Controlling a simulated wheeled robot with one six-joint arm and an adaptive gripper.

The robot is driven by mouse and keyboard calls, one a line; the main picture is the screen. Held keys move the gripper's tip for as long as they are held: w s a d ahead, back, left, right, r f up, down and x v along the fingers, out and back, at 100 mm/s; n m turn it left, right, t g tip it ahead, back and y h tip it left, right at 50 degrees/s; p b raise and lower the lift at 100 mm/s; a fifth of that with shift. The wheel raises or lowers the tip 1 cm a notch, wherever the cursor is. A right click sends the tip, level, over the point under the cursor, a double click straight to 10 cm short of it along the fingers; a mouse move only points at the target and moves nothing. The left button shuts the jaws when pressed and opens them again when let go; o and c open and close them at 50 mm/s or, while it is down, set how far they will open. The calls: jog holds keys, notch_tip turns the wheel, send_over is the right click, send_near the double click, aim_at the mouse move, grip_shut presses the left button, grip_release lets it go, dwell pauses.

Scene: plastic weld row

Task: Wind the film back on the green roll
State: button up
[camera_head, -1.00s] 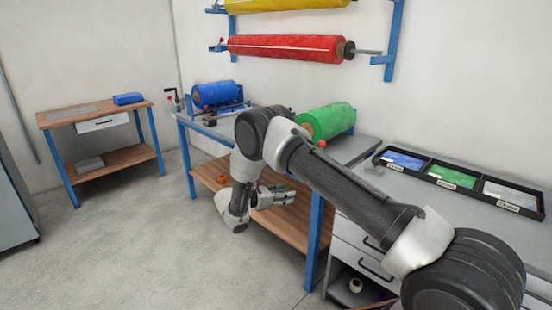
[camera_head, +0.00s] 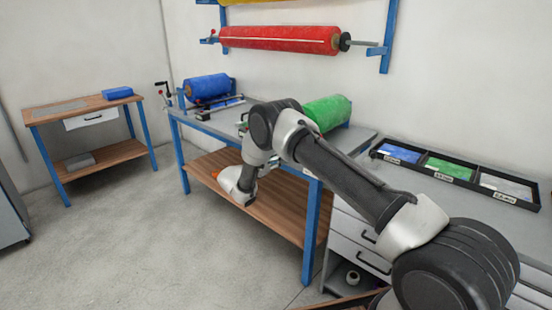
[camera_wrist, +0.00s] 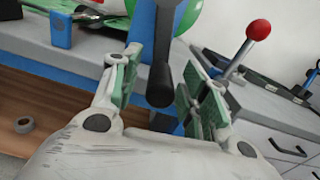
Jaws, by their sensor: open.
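The green roll (camera_head: 328,112) lies on the workbench, partly hidden behind my arm in the head view. Its lower edge shows at the top of the wrist view (camera_wrist: 188,14). A black crank handle (camera_wrist: 160,88) hangs down in front of the bench edge in the wrist view. My gripper (camera_wrist: 160,76) is open, with one green-padded finger on each side of the handle in the picture. I cannot tell whether a finger touches it. In the head view my arm mostly hides the fingers. The film's loose end cannot be made out.
A lever with a red ball (camera_wrist: 258,30) stands close to the right finger. The blue roll (camera_head: 207,88) sits at the bench's far end. A wooden lower shelf (camera_head: 265,205) runs below. Film trays (camera_head: 455,170) lie on the counter at right. Floor at left is clear.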

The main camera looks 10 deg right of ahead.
jog(key=shift+d, duration=0.1)
jog(key=shift+c, duration=0.2)
grip_shut()
